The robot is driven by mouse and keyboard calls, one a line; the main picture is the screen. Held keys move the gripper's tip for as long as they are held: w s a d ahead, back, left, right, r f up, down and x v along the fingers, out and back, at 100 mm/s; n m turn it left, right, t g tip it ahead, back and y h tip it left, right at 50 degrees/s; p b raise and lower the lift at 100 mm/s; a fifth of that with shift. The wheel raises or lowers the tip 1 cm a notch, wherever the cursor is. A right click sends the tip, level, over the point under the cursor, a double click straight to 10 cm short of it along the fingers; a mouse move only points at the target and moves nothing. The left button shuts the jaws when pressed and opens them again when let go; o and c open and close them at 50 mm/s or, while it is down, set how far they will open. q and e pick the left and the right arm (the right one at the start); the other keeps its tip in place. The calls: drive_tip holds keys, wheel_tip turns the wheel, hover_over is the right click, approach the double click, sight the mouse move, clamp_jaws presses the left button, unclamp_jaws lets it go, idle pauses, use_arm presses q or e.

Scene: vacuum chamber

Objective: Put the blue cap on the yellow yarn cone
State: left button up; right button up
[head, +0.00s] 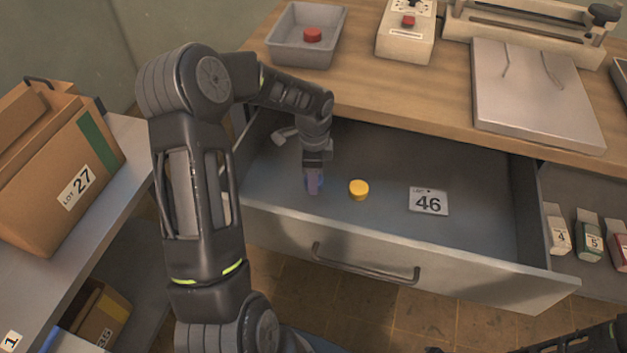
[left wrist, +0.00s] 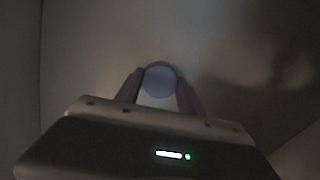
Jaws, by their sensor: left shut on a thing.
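My left gripper (head: 313,184) reaches down into the open drawer, near its left side. It is shut on the blue cap, a round bluish disc (left wrist: 160,79) held between the fingertips in the left wrist view. In the head view the cap is hard to make out from the fingers. A yellow round cap-like piece (head: 358,189) lies on the drawer floor just right of the gripper, apart from it. I see no yarn cone in either view. My right gripper is not in view; only dark parts of my right arm show at the bottom right edge.
The drawer (head: 455,265) also holds a card marked 46 (head: 428,202). On the wooden worktop stand a grey tray (head: 282,52) with a red cap (head: 312,35), a switch box (head: 405,38) and a sealer (head: 540,95). A cardboard box (head: 50,165) stands on the left shelf.

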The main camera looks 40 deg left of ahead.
use_arm(q)
wheel_tip(320, 180, up, 10)
drive_tip(key=shift+p, duration=0.35)
idle(1.6)
drive_tip(key=d+f+n+p, duration=0.1)
drive_tip(key=d+n, duration=0.1)
drive_tip(key=d, duration=0.1)
drive_tip(key=d+f+n+p, duration=0.1)
drive_tip(key=d+n+p, duration=0.1)
drive_tip(key=d, duration=0.1)
drive_tip(key=w+d+f+n+p, duration=0.1)
drive_tip(key=d+n, duration=0.1)
drive_tip(key=d, duration=0.1)
drive_tip(key=shift+f, duration=0.3)
drive_tip(key=d+f+n+p, duration=0.1)
drive_tip(key=d, duration=0.1)
drive_tip(key=d+f+n, duration=0.1)
drive_tip(key=d+n, duration=0.1)
drive_tip(key=d, duration=0.1)
drive_tip(key=d+n+p, duration=0.1)
drive_tip(key=d, duration=0.1)
drive_tip(key=shift+s+d+f+n+p, duration=0.25)
drive_tip(key=shift+s+f+n+p, duration=0.05)
drive_tip(key=shift+s+f+n, duration=0.1)
drive_tip(key=shift+s+d+f+n, duration=0.1)
drive_tip(key=shift+d+f+n, duration=0.2)
drive_tip(key=shift+d, duration=0.15)
drive_tip(key=shift+r, duration=0.1)
